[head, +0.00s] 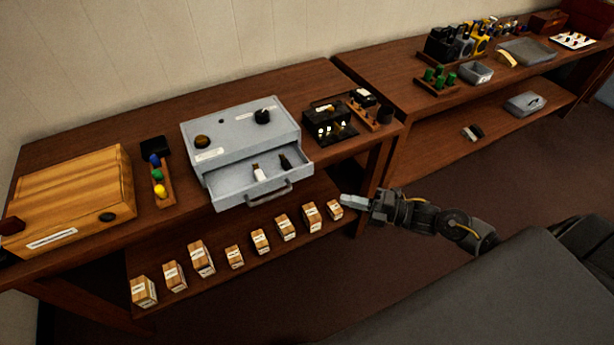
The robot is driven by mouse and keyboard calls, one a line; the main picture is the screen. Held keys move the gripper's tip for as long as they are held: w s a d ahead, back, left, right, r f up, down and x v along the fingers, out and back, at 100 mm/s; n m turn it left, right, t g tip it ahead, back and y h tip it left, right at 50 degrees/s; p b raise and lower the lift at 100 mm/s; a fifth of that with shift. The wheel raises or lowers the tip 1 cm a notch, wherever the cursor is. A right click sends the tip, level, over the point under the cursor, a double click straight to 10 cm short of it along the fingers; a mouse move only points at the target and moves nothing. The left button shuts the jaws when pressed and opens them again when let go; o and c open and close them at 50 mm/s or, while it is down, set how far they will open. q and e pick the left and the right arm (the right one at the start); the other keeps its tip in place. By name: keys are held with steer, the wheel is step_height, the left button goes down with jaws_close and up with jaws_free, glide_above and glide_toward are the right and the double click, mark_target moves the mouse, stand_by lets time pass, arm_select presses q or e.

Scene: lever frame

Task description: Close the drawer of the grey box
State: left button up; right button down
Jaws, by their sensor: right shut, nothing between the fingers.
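The grey box (240,131) stands on the wooden bench, with dark knobs and small labels on its top. Its drawer (232,190) is pulled out toward the front and sticks past the bench edge. Inside the drawer lie a small white bottle-like item (259,173) and a dark item (285,162). The drawer's grey bar handle (269,195) is on its front. My right gripper (345,201) is shut and empty, to the right of the drawer front and apart from it. My left gripper is not in view.
A wooden box (72,200) and a rack of coloured balls (159,185) stand left of the grey box. A black case (328,124) stands at its right. Several small wooden blocks (201,258) line the lower shelf. A second bench (400,75) stands at the back right.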

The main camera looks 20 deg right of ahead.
steer(key=p, duration=0.4)
glide_toward(294, 178)
steer(key=a, duration=0.4)
steer(key=w, duration=0.2)
steer(key=shift+w+a+r+p, duration=0.2)
steer(key=shift+w+a+p, duration=0.1)
steer(key=shift+a, duration=0.05)
steer(key=shift+w+f, duration=0.15)
steer(key=shift+w, duration=0.45)
